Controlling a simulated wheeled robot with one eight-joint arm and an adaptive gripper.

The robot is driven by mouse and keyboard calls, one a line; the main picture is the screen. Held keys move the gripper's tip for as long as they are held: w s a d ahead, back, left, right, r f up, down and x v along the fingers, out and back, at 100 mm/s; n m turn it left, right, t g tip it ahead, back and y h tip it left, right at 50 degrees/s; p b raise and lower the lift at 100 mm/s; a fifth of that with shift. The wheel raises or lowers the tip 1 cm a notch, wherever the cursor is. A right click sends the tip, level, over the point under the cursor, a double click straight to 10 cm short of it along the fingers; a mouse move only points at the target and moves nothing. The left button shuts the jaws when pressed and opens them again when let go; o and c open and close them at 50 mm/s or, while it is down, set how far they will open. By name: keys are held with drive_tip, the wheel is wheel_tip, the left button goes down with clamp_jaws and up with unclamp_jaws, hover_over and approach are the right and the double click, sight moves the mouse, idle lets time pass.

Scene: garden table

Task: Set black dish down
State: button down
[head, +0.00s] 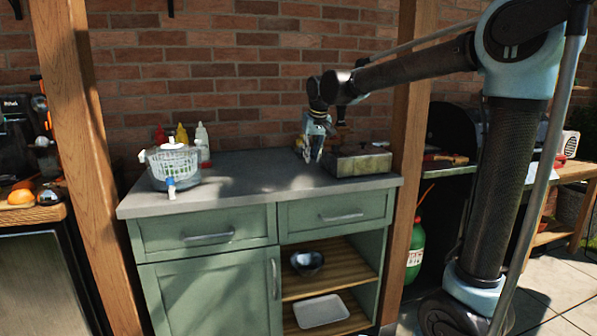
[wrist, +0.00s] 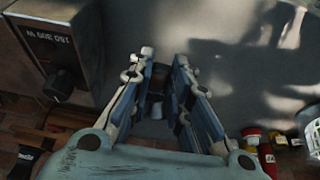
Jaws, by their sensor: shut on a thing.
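My gripper (head: 316,158) points down over the grey worktop, just left of the metal box-shaped appliance. In the wrist view, its two fingers (wrist: 164,62) are closed in around a small dark piece (wrist: 158,78). This piece fits the black dish, but most of it is hidden between the fingers and its full shape cannot be told. The head view does not show the dish clearly at the gripper. The grey worktop (head: 250,180) lies under the fingers; the gap between them cannot be judged.
The metal appliance (head: 358,163) with a knob (wrist: 58,86) is close to the gripper. A basket-like container (head: 172,165) and sauce bottles (head: 182,136) stand left. The worktop's middle is clear.

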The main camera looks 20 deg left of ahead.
drive_tip(key=shift+f, duration=3.2)
drive_tip(key=c, duration=1.5)
unclamp_jaws()
